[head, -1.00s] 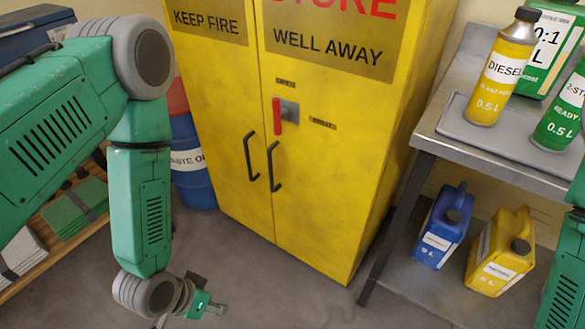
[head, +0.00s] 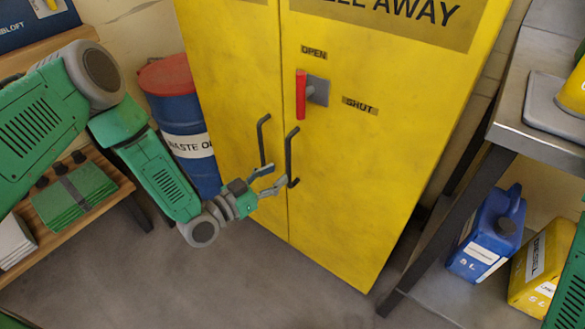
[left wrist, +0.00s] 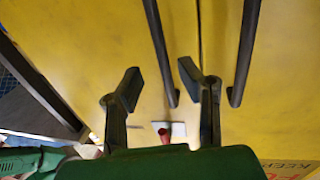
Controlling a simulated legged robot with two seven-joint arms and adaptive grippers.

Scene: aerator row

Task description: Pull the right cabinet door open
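The yellow cabinet's right door (head: 350,190) is shut, level with the left door (head: 232,70). Its black bar handle (head: 289,155) stands beside the seam, close to the left door's handle (head: 261,140). My left gripper (head: 277,177) is open at the lower end of the right door's handle. In the left wrist view, the right door's handle (left wrist: 158,45) ends between the spread fingers (left wrist: 158,85); whether they reach around it I cannot tell. My right gripper is out of view.
A blue drum (head: 185,125) with a red lid stands left of the cabinet. A metal bench (head: 530,120) stands at right, with a blue jug (head: 490,235) and a yellow jug (head: 545,265) on its lower shelf. The floor before the cabinet is clear.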

